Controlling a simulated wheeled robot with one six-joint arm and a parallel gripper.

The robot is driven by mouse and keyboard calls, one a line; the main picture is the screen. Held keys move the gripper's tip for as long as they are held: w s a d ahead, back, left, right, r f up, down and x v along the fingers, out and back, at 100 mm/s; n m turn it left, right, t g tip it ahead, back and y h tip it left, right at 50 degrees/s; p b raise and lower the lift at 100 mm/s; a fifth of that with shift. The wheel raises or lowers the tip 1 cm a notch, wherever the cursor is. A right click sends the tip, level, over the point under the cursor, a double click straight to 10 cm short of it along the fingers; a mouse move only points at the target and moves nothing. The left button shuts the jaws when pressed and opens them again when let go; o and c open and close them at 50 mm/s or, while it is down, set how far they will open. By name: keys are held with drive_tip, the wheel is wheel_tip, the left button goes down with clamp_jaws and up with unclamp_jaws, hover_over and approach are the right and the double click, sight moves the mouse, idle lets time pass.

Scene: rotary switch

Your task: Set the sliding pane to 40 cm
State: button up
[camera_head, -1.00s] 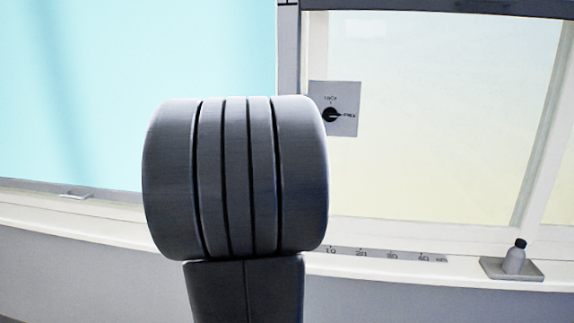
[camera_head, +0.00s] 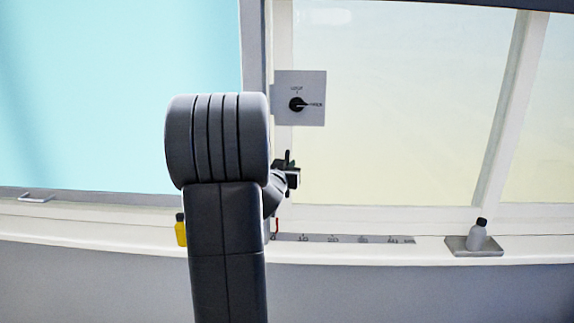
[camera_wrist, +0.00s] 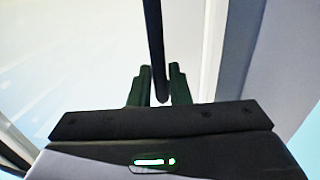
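My gripper (camera_head: 290,170) is partly hidden behind my arm. In the wrist view, its green fingers (camera_wrist: 160,85) are apart, with a dark bar (camera_wrist: 155,40) showing between them; contact is unclear.
A yellow object (camera_head: 181,230) is partly behind my arm. A small handle (camera_head: 37,197) is at lower left. The sill between scale and tray is clear.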

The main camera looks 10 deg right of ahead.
drive_tip(key=shift+w+d, duration=0.15)
drive_tip(key=shift+w, duration=0.15)
clamp_jaws()
drive_tip(key=shift+d, duration=0.1)
